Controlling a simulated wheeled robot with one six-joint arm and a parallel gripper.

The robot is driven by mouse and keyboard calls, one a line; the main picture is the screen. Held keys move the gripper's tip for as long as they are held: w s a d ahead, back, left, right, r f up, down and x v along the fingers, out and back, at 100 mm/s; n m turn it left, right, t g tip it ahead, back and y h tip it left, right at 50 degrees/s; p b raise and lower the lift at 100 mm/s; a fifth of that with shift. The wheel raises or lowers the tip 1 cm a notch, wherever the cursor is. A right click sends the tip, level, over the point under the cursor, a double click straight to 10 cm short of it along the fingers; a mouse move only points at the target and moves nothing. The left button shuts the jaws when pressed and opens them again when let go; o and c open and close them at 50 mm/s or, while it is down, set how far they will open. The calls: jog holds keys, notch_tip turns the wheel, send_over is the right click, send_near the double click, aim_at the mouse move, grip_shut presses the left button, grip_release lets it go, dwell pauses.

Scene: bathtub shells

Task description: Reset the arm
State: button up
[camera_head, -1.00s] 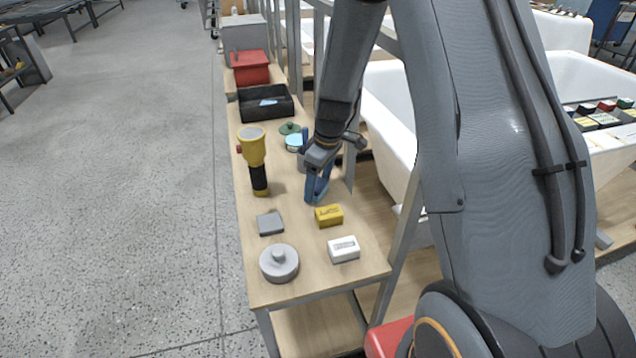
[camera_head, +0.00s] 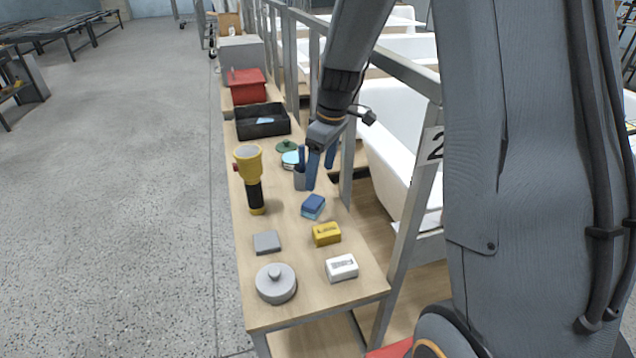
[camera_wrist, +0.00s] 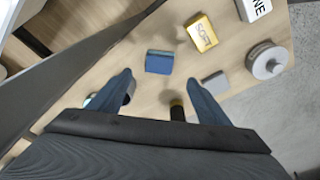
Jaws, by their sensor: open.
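My gripper (camera_head: 321,170) is open and empty above the wooden bench (camera_head: 287,240) in the head view. Its two blue fingers also show spread apart in the wrist view (camera_wrist: 163,92). A small blue block (camera_head: 313,206) lies on the bench below and just in front of the fingers, apart from them. The same blue block (camera_wrist: 159,62) lies beyond the fingertips in the wrist view. A blue-grey cup (camera_head: 300,180) stands on the bench, partly hidden behind the gripper.
A yellow block (camera_head: 326,234), a white block (camera_head: 341,267), a grey square (camera_head: 266,242), a grey round lidded piece (camera_head: 276,284) and a yellow-black flashlight (camera_head: 249,170) are on the bench. A black tray (camera_head: 262,121) and red bin (camera_head: 246,87) stand farther back. A metal post (camera_head: 413,205) rises at right.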

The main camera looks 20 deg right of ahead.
jog(key=shift+r, duration=0.45)
jog(key=shift+s, duration=0.1)
jog(key=s+a+r+m+g+h+p, duration=0.1)
jog(key=s+m, duration=0.8)
jog(key=s, duration=1.5)
jog(key=shift+s+a+r+p, duration=0.2)
jog(key=shift+a+r+p, duration=0.35)
jog(key=shift+r, duration=0.4)
jog(key=shift+o, duration=0.5)
jog(key=shift+w+d, duration=0.1)
